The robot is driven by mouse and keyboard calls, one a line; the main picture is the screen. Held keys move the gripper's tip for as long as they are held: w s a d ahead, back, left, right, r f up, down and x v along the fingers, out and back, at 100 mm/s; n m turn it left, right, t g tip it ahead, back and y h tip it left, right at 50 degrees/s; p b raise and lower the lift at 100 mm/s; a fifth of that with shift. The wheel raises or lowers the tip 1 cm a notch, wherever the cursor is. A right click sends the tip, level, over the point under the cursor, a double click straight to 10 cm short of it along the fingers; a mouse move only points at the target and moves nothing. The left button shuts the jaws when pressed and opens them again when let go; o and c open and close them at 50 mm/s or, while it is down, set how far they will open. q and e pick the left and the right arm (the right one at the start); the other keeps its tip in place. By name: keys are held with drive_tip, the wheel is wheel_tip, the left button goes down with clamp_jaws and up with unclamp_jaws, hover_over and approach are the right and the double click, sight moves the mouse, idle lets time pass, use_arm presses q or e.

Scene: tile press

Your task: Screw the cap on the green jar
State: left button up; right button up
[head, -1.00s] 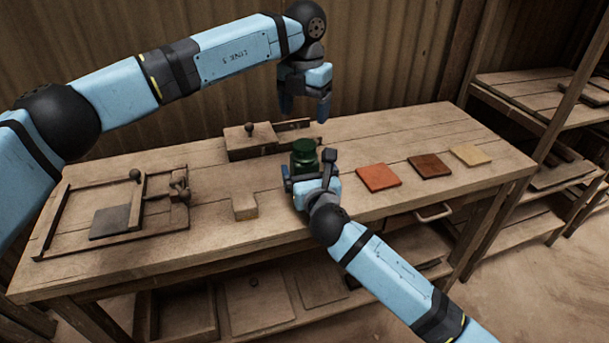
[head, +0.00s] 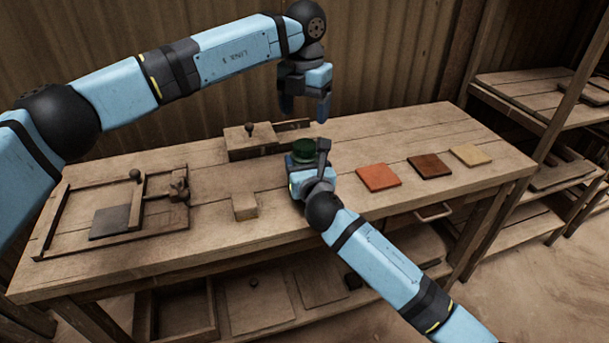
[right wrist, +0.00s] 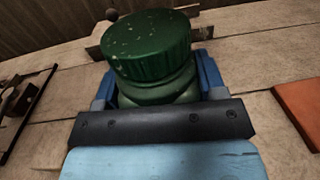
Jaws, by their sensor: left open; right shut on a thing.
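The green jar (right wrist: 158,88) stands between the blue fingers of my right gripper (right wrist: 160,85), which is shut on its body in the right wrist view. The dark green cap (right wrist: 148,40) sits on top of the jar; I cannot tell how tightly. In the head view the cap (head: 303,149) shows above my right gripper (head: 303,166), which hides most of the jar. My left gripper (head: 305,106) is open and empty, fingers down, above and behind the jar and apart from the cap.
An orange tile (head: 378,178), a brown tile (head: 430,167) and a cream tile (head: 471,155) lie right of the jar. A wooden block (head: 245,206) and a framed press (head: 60,215) are to the left. A wooden box with a knob (head: 248,139) stands behind.

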sight(305, 144)
clamp_jaws()
use_arm(q)
drive_tip(key=n, duration=0.4)
drive_tip(key=shift+n, duration=0.3)
drive_tip(key=shift+f, duration=4)
